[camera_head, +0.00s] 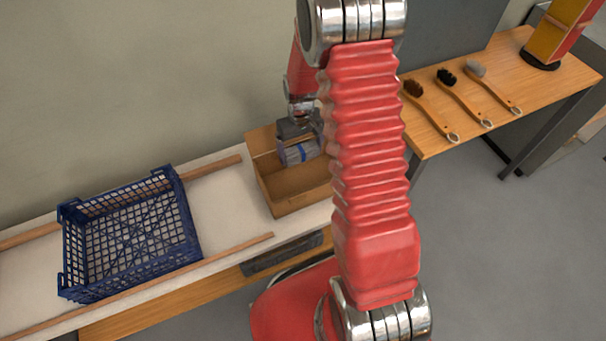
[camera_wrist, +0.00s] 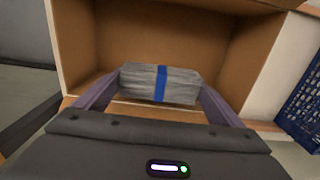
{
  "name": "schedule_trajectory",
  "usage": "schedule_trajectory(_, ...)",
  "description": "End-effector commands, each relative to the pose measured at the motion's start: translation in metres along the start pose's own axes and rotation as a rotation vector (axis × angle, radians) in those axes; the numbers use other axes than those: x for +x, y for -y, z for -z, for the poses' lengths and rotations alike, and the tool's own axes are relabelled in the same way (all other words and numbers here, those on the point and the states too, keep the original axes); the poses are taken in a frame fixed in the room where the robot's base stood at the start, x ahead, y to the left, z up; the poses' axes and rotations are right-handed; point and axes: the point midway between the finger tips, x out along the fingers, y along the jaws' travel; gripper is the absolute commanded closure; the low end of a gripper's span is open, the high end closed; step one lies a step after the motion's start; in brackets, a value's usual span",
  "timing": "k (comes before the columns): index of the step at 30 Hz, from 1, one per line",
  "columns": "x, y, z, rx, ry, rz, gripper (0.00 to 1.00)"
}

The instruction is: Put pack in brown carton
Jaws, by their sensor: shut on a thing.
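The pack (camera_head: 300,152) is a grey bundle with a blue band around its middle. It also shows in the wrist view (camera_wrist: 146,84), spanning the space between my two fingers. My gripper (camera_head: 298,138) is shut on the pack, one finger at each end. The brown carton (camera_head: 288,205) stands open on the white-topped bench, and its inside walls (camera_wrist: 185,48) fill much of the wrist view. The pack is over the carton's opening; I cannot tell whether it touches the carton's floor. My red arm hides the carton's right side in the head view.
An empty blue mesh crate (camera_head: 130,235) stands on the bench to the left, between wooden rails (camera_head: 215,168). A wooden table (camera_head: 440,135) at the right holds several brushes (camera_head: 462,95) and a yellow and red stand (camera_head: 556,32).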

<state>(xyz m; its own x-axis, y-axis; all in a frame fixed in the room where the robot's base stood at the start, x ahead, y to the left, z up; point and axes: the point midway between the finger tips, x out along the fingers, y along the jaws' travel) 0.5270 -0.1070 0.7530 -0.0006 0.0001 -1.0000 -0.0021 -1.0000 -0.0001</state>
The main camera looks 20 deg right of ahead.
Motion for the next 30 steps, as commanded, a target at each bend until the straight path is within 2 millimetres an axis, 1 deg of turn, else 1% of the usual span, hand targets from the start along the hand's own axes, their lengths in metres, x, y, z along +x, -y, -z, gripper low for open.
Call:
schedule_trajectory(1, 0.008, 0.000, -0.001, 0.000, 0.004, 0.001, 0.38)
schedule_trajectory(6, 0.035, 0.000, -0.001, 0.000, 0.003, 0.001, 0.38)
schedule_trajectory(9, 0.047, 0.000, 0.000, 0.000, 0.001, 0.000, 0.38)
schedule_trajectory(12, 0.052, 0.000, 0.000, 0.000, 0.000, 0.000, 0.38)
schedule_trajectory(23, 0.055, 0.000, 0.000, 0.000, 0.001, 0.000, 0.38)
schedule_trajectory(26, 0.063, 0.000, -0.001, 0.000, 0.002, 0.000, 0.38)
schedule_trajectory(30, 0.080, 0.000, -0.001, 0.000, 0.003, 0.001, 0.38)
